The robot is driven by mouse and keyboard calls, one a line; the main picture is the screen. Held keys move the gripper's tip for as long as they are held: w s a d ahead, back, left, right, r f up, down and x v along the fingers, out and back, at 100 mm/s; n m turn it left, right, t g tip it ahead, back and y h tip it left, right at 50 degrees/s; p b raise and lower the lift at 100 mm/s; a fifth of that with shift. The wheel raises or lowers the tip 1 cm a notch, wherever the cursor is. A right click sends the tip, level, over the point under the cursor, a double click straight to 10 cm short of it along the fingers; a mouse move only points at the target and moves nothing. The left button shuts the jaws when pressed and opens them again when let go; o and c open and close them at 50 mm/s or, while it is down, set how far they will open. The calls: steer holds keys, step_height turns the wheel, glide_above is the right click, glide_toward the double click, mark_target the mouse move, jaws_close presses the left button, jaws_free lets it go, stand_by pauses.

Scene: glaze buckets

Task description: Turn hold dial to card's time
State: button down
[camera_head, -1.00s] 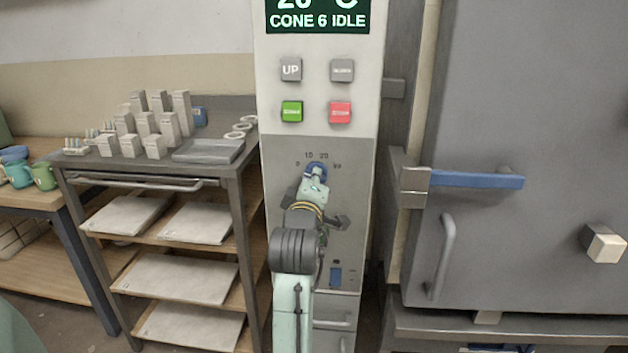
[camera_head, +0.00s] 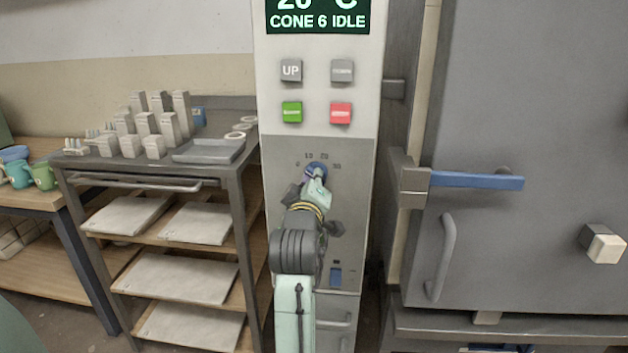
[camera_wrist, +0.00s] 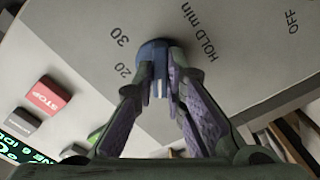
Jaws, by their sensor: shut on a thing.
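The hold dial (camera_head: 316,168) is a round blue knob on the grey lower panel of the controller. My gripper (camera_head: 316,182) reaches up to it from the front and hides most of it. In the wrist view, the two purple-padded fingers of my gripper (camera_wrist: 165,88) are closed around the blue fin of the dial (camera_wrist: 152,50). The marks "20" and "30" show beside it there, with "HOLD min" on the other side. The dial's pointer is hidden, so its setting cannot be read. No card with a readable time is in view.
Above the dial are the UP button (camera_head: 291,70), a green button (camera_head: 292,112), a red STOP button (camera_head: 340,113) and the display (camera_head: 318,20). A blue switch (camera_head: 336,277) sits below. A shelf cart (camera_head: 247,185) stands left; the kiln door (camera_head: 560,110) is right.

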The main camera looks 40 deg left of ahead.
steer(key=m+b, duration=0.4)
steer(key=m, duration=2)
stand_by(0.4)
steer(key=c, duration=1.6)
jaws_free()
steer(key=shift+c, duration=0.2)
steer(key=v, duration=1.2)
